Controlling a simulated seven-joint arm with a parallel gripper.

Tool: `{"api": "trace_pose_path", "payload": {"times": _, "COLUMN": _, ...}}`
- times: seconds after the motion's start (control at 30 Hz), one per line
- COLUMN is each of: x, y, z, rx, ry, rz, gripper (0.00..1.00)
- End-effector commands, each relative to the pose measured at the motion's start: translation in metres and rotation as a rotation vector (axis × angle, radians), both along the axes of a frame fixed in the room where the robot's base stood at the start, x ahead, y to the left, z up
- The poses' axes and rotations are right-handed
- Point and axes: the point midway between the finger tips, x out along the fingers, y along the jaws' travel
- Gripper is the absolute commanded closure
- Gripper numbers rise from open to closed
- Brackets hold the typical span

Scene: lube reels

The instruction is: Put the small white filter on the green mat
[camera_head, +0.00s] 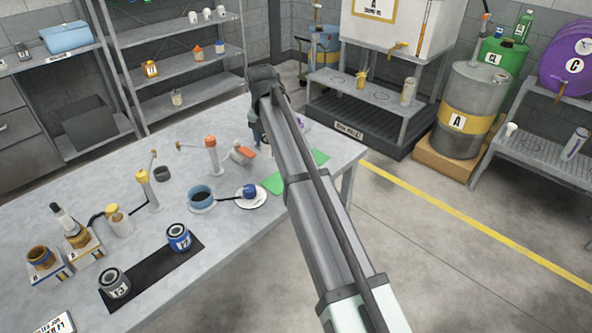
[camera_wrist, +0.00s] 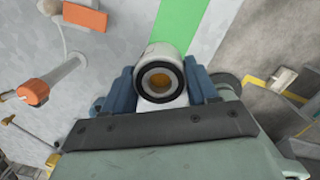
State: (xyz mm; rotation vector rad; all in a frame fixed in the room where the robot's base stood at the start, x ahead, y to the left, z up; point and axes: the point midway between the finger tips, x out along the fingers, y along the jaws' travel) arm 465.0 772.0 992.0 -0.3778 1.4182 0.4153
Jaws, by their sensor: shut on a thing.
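My gripper (camera_wrist: 162,88) has its two blue fingers shut on a small white filter (camera_wrist: 163,55), round, with a dark ring and an orange-brown centre on the end facing the camera. The green mat (camera_wrist: 178,22) shows just beyond the filter in the wrist view. In the head view the green mat (camera_head: 273,183) lies on the grey table, and my arm crosses in front of its middle. My gripper (camera_head: 255,138) is beyond the mat there, partly hidden by the arm, and the filter cannot be made out. The gap between filter and mat cannot be judged.
An orange-capped dispenser (camera_head: 212,155) and an orange-and-white item (camera_head: 243,153) stand left of the gripper. A white saucer (camera_head: 240,203) with a blue-and-white item and a blue bowl (camera_head: 201,203) are left of the mat. The table's right edge is close.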

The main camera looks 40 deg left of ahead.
Motion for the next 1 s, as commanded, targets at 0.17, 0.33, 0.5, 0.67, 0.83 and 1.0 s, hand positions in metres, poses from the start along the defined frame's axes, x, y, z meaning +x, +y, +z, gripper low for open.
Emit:
{"api": "trace_pose_path", "payload": {"times": 0.17, "x": 0.010, "y": -0.018, "z": -0.004, "rx": 0.002, "ry": -0.002, "rz": -0.070, "gripper": 0.87}}
{"api": "trace_pose_path", "payload": {"times": 0.33, "x": 0.010, "y": -0.017, "z": -0.007, "rx": 0.006, "ry": -0.001, "rz": -0.117, "gripper": 0.87}}
{"api": "trace_pose_path", "payload": {"times": 0.5, "x": 0.009, "y": -0.017, "z": -0.027, "rx": 0.005, "ry": 0.000, "rz": -0.122, "gripper": 0.87}}
{"api": "trace_pose_path", "payload": {"times": 0.67, "x": 0.009, "y": -0.018, "z": -0.054, "rx": 0.005, "ry": 0.000, "rz": -0.122, "gripper": 0.87}}
{"api": "trace_pose_path", "payload": {"times": 0.83, "x": 0.010, "y": -0.017, "z": -0.068, "rx": 0.007, "ry": -0.002, "rz": -0.121, "gripper": 0.87}}
{"api": "trace_pose_path", "payload": {"times": 1.0, "x": 0.010, "y": -0.017, "z": -0.084, "rx": 0.006, "ry": -0.001, "rz": -0.121, "gripper": 0.87}}
